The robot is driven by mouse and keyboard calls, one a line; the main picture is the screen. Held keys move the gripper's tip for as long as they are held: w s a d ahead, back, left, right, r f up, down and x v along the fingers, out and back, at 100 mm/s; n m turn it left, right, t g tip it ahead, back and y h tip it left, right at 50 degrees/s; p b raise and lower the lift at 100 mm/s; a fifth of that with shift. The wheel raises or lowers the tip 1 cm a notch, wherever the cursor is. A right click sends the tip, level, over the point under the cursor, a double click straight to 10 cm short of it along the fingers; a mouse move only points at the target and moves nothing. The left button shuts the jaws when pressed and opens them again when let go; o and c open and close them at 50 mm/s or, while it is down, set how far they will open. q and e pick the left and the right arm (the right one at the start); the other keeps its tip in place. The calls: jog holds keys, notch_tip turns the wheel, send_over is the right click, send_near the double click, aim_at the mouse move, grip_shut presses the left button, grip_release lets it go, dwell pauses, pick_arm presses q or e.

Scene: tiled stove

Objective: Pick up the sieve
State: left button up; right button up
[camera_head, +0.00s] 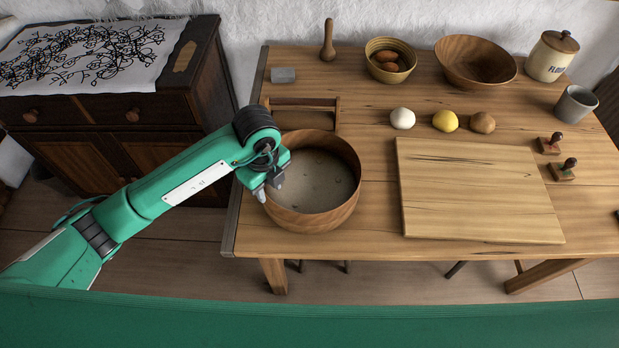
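The sieve (322,217) is a round, deep wooden ring with a pale, speckled bottom, near the left front of the wooden table. My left gripper (270,189) is at the sieve's left rim, pointing down. One fingertip shows on the outer side and the other on the inner side, with a small gap between them. I cannot tell whether the fingers press on the rim. The gripper and wrist hide part of the left rim. My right gripper is not in view.
A small wooden rack (318,103) stands close behind the sieve. A wooden board (475,195) lies to its right. Dough balls (445,121), bowls (476,62) and a flour jar (552,56) stand farther back. A dark cabinet (195,90) is at the left.

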aim_at(274, 207)
pick_arm(q)
notch_tip(274, 207, down, 3)
jog(key=shift+f, duration=0.15)
jog(key=shift+d+f+p, duration=0.1)
jog(key=shift+f+p, duration=0.45)
jog(key=shift+f, duration=0.05)
notch_tip(274, 207, down, 4)
jog(key=shift+s+d+r+p, duration=0.1)
jog(key=shift+d+r+p, duration=0.1)
jog(key=shift+p, duration=0.4)
jog(key=shift+f, duration=0.35)
jog(key=shift+r, duration=0.1)
grip_shut()
